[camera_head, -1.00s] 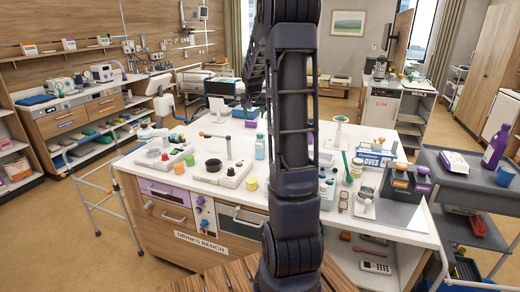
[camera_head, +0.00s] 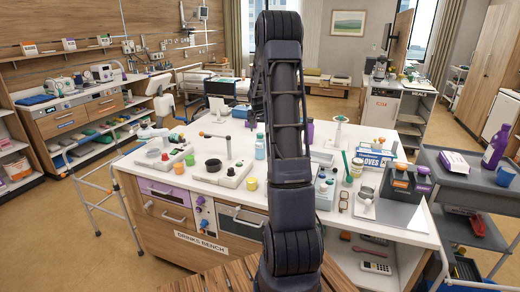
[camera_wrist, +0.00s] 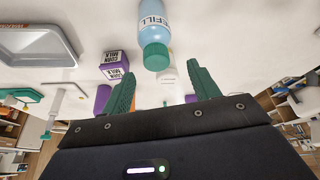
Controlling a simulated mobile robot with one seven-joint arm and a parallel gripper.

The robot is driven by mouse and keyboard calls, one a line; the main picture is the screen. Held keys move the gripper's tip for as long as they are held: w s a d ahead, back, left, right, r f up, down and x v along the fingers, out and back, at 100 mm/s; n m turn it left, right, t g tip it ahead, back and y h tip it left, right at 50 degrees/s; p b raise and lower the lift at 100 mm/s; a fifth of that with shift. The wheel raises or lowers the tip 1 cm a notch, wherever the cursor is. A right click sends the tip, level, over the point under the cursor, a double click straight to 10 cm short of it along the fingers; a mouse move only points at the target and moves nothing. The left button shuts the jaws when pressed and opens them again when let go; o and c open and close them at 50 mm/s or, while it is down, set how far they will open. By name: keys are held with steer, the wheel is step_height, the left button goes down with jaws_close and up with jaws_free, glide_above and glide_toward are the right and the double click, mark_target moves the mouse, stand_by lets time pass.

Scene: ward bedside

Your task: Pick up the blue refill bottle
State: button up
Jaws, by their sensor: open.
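The blue refill bottle (camera_wrist: 153,25) is pale blue with a green cap and a white label reading REFILL. It lies ahead of my gripper (camera_wrist: 163,86) in the wrist view, its cap end nearest and its far end cut off by the top edge. My gripper is open, its two green fingers spread, with no object held between them. The cap lies just beyond the fingertips, roughly in line with the gap. In the head view the bottle (camera_head: 260,147) stands upright on the white bench top, beside my arm's left edge. My arm hides the gripper there.
A purple and white milk carton (camera_wrist: 115,65) is close to the left finger in the wrist view, with purple things behind. A grey tray (camera_wrist: 38,45) is farther left. On the bench (camera_head: 205,190), a yellow cup (camera_head: 251,183) and a black bowl (camera_head: 213,165) stand left of my arm.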

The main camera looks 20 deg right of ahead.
mark_target(260, 134)
steer(key=shift+s+x, duration=0.2)
steer(key=shift+x, duration=2.45)
steer(key=shift+d, duration=0.15)
jaws_close()
